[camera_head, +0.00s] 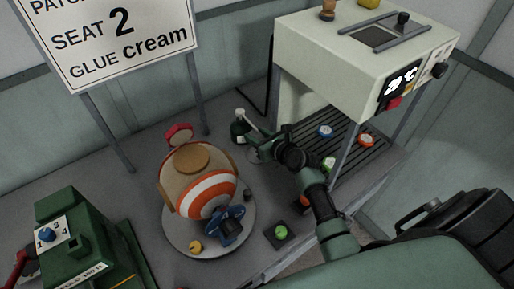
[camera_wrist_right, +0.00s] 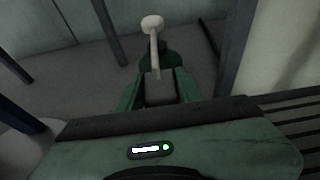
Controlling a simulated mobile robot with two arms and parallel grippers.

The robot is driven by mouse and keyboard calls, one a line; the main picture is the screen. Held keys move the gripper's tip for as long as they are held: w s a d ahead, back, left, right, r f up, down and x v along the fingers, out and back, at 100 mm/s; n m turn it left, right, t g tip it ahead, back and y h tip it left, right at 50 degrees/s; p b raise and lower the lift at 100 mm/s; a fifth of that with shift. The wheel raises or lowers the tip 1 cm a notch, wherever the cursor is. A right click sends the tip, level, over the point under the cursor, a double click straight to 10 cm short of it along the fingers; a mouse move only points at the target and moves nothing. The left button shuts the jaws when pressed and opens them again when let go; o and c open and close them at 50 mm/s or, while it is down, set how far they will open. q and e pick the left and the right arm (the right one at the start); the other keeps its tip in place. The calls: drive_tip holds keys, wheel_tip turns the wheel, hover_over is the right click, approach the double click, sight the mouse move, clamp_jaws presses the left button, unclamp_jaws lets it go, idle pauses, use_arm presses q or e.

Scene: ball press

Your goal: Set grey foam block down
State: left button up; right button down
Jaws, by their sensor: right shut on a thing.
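My right gripper (camera_head: 262,150) reaches in from the lower right, between the ball stand and the white press. In the right wrist view, its fingers (camera_wrist_right: 158,84) are shut on a small grey block (camera_wrist_right: 160,90), which I take to be the grey foam block. Just beyond the block is a dark green bottle (camera_head: 239,131) with a pale-tipped stick (camera_wrist_right: 153,45) rising from it. In the head view, the block is too small and hidden to make out clearly. I cannot tell whether it touches the bench. My left gripper is not in view.
A striped ball (camera_head: 207,187) sits on a round grey base (camera_head: 185,240) to the left. The white press (camera_head: 345,50) stands to the right, over a slatted tray (camera_head: 375,150) with several coloured pucks. A green machine (camera_head: 85,245) is at lower left. A sign (camera_head: 120,40) stands behind.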

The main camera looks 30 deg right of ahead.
drive_tip(key=f, duration=0.3)
drive_tip(key=shift+s+f, duration=0.1)
drive_tip(key=shift+s, duration=0.1)
wheel_tip(320, 180, down, 3)
drive_tip(key=shift+s+r+b, duration=0.1)
drive_tip(key=shift+b, duration=0.6)
drive_tip(key=shift+f, duration=0.45)
drive_tip(key=shift+f, duration=0.15)
drive_tip(key=c, duration=0.9)
unclamp_jaws()
drive_tip(key=shift+c, duration=0.2)
